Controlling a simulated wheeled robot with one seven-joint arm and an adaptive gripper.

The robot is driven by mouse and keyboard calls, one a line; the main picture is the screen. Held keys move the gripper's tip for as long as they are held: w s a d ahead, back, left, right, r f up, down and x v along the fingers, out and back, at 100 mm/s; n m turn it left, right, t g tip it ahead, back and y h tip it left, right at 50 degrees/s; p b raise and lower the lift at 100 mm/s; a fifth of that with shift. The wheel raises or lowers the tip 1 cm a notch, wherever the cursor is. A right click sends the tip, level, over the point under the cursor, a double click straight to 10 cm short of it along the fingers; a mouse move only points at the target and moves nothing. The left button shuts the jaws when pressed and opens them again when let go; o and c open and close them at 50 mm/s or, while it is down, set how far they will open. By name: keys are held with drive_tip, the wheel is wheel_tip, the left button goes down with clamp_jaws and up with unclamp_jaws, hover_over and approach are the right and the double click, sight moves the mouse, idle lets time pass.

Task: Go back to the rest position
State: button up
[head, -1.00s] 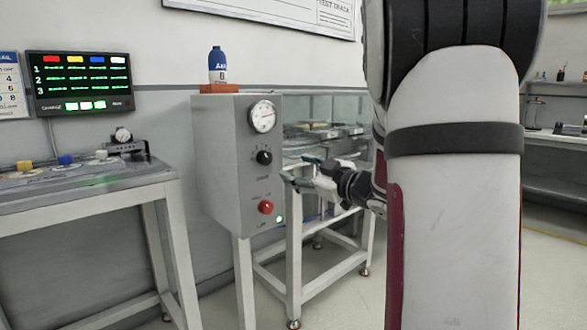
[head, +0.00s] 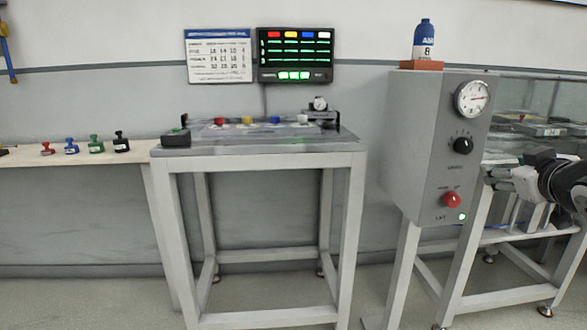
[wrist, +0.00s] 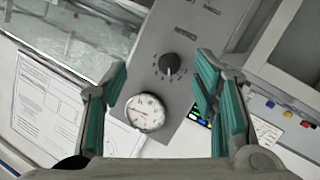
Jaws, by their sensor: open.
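My gripper (wrist: 160,92) is open and empty in the wrist view, with its two teal-padded fingers apart. Between and beyond the fingers is the grey control box (wrist: 185,40) with a black knob (wrist: 169,64) and a round gauge (wrist: 145,112). In the head view my gripper (head: 500,178) is at the right edge, just right of the control box (head: 425,130). The fingertips are small there and partly hard to make out. Nothing is held.
A red button (head: 452,199) and a lit green lamp are on the box front; a blue bottle (head: 424,38) stands on top. A glass-walled tank (head: 535,100) is behind my arm. A table (head: 258,160) with coloured pieces stands left. Stamps (head: 97,144) line a further bench. Floor in front is clear.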

drive_tip(key=s+a+f+m+g+y, duration=0.1)
drive_tip(key=s+a+f+g, duration=0.35)
drive_tip(key=s+a, duration=0.6)
drive_tip(key=s+a+f+m+g+y, duration=0.15)
drive_tip(key=s+a+f+g, duration=0.3)
drive_tip(key=s+a, duration=0.6)
drive_tip(key=s+a+f+g+y, duration=0.25)
drive_tip(key=s+a+g, duration=0.35)
drive_tip(key=s, duration=0.9)
wheel_tip(320, 180, up, 34)
drive_tip(key=t+p, duration=0.4)
drive_tip(key=p, duration=2.9)
drive_tip(key=shift+w+d+n+h, duration=0.25)
drive_tip(key=shift+d+n+h, duration=0.05)
drive_tip(key=shift+n+h, duration=0.1)
drive_tip(key=shift+r, duration=0.1)
